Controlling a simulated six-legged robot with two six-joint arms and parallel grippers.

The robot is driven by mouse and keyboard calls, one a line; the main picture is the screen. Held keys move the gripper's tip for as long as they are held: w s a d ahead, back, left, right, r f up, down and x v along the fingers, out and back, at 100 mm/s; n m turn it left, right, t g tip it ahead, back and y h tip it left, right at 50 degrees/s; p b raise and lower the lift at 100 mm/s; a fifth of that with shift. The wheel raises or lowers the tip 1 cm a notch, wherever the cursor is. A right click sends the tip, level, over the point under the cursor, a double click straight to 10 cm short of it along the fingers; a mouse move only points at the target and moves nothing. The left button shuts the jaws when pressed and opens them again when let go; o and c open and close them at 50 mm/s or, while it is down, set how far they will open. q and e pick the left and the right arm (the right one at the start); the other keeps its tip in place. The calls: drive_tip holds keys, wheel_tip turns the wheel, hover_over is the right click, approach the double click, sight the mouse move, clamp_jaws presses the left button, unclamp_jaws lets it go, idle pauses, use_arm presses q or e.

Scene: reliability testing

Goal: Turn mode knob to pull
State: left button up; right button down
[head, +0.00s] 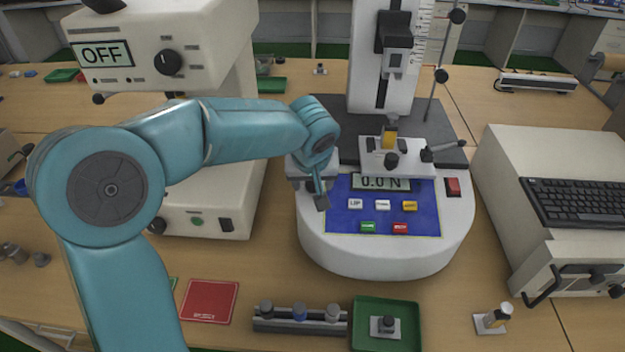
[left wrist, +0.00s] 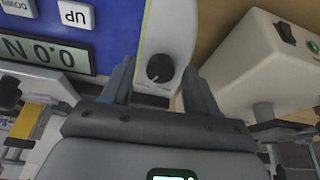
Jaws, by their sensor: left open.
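The force tester's base (head: 350,255) is white with a blue panel (head: 340,225) and a display (head: 381,183) reading 0.0 N. The mode knob (left wrist: 160,68) is a small dark dial at the panel's side, seen in the left wrist view. Its pointer mark is small, and I cannot read the labels around it. My left gripper (head: 320,193) is at the base's left side, over the knob's area, and hides the knob in the head view. In the left wrist view the open fingers (left wrist: 158,78) are either side of the knob. I cannot tell whether they touch it. My right gripper is not in view.
A machine with an OFF display (head: 103,54) and a dark dial (head: 168,62) stands left of the tester. A beige unit with a keyboard (head: 580,202) stands right. A green tray (head: 386,342), a small rack (head: 300,327) and a red mat (head: 208,301) lie in front.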

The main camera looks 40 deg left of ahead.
use_arm(q)
drive_tip(key=shift+w+f, duration=0.1)
drive_tip(key=shift+f, duration=0.05)
drive_tip(key=c, duration=1)
drive_tip(key=shift+f+n+b, duration=0.1)
drive_tip(key=shift+n+b, duration=0.4)
drive_tip(key=shift+b, duration=0.3)
drive_tip(key=shift+c, duration=0.2)
drive_tip(key=n+b, duration=0.5)
drive_tip(key=n, duration=0.2)
drive_tip(key=shift+g+b, duration=0.3)
drive_tip(key=shift+b, duration=0.05)
drive_tip(key=shift+a+r+n+g+b, duration=0.15)
drive_tip(key=shift+n+b, duration=0.25)
drive_tip(key=shift+n, duration=0.6)
drive_tip(key=shift+d+r+n+g+b, duration=0.15)
drive_tip(key=shift+n+b, duration=0.2)
drive_tip(key=shift+n, duration=0.65)
drive_tip(key=shift+a, duration=0.1)
drive_tip(key=o, duration=1)
drive_tip(key=shift+f, duration=0.1)
